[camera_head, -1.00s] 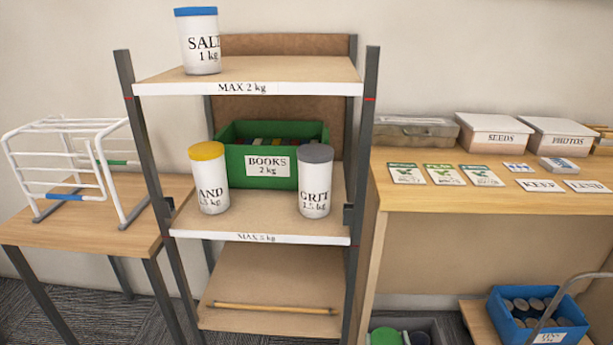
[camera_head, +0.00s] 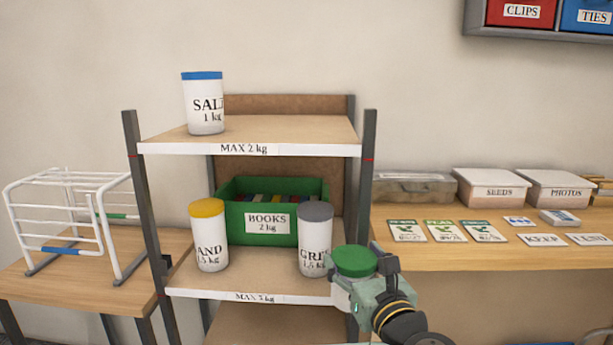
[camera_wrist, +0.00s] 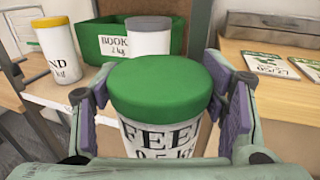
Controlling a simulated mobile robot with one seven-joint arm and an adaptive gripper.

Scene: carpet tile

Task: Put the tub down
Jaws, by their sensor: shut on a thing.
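A white tub with a green lid (camera_wrist: 160,92), lettered FEE and 0.5 kg as far as shows, is held upright in my gripper (camera_wrist: 165,110). The purple finger pads press on both its sides. In the head view the green-lidded tub (camera_head: 354,260) and my gripper (camera_head: 362,290) are in front of the shelf unit's right post, near the right end of the middle shelf (camera_head: 250,296). The tub's base is hidden. On that shelf stand a yellow-lidded SAND-type tub (camera_head: 209,240) and a grey-lidded tub (camera_head: 314,245).
A green BOOKS box (camera_head: 232,215) fills the back of the middle shelf, marked MAX 5 kg. The top shelf (camera_head: 280,135), marked MAX 2 kg, holds a blue-lidded SALT tub (camera_head: 203,105) and has free room. A wooden counter (camera_head: 450,255) at right holds boxes and packets.

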